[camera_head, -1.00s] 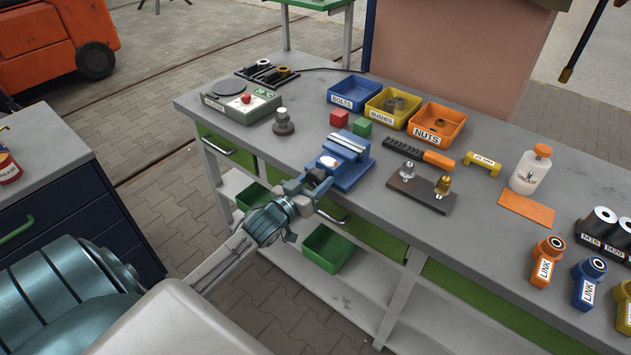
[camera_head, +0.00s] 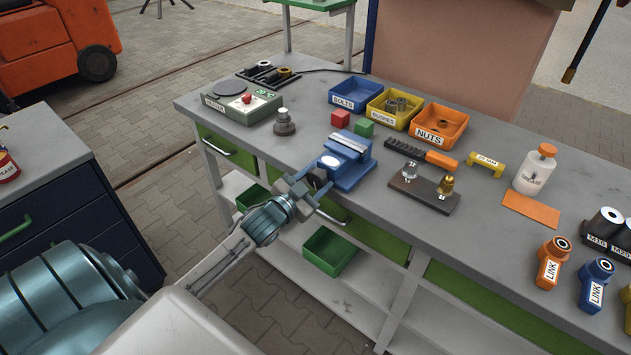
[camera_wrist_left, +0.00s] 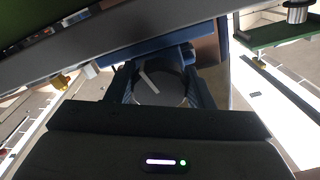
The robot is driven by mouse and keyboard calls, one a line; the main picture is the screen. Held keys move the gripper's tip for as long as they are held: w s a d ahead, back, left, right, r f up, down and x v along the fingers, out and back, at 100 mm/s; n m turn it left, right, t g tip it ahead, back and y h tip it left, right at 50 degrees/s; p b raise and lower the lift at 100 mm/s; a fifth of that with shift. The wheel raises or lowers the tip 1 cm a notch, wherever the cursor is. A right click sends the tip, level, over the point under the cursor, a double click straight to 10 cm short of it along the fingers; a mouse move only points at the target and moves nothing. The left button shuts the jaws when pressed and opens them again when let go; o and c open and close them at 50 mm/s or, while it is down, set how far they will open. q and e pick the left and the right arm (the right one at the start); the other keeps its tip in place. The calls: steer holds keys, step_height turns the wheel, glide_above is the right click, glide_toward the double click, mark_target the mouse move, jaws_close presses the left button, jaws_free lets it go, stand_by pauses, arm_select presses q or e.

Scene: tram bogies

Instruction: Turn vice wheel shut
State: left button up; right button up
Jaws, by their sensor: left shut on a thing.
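The blue vice (camera_head: 347,162) sits on the front edge of the grey workbench. Its dark wheel (camera_head: 317,181) faces the front of the bench. My left gripper (camera_head: 308,185) is at the wheel and shut on it. In the left wrist view the round dark wheel (camera_wrist_left: 163,82), with a pale mark on its face, sits between the two dark fingers of my left gripper (camera_wrist_left: 161,88). The gripper and wrist partly hide the wheel in the head view. The vice jaws are hard to judge from here. My right gripper is not in view.
On the workbench (camera_head: 290,145), a red cube (camera_head: 340,118) and a green cube (camera_head: 364,127) stand behind the vice. A dark block with two fittings (camera_head: 424,192) is to its right. A round weight-like part (camera_head: 284,123) is to its left. Green bins (camera_head: 330,250) sit below.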

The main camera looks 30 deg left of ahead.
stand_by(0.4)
arm_select(q)
steer(key=o, duration=1)
steer(key=shift+s+a, duration=0.1)
steer(key=shift+s, duration=0.75)
steer(key=s+b, duration=0.1)
steer(key=s, duration=0.2)
steer(key=s+b, duration=0.2)
steer(key=s, duration=0.1)
steer(key=s+b, duration=0.1)
steer(key=s, duration=0.2)
steer(key=shift+a, duration=0.3)
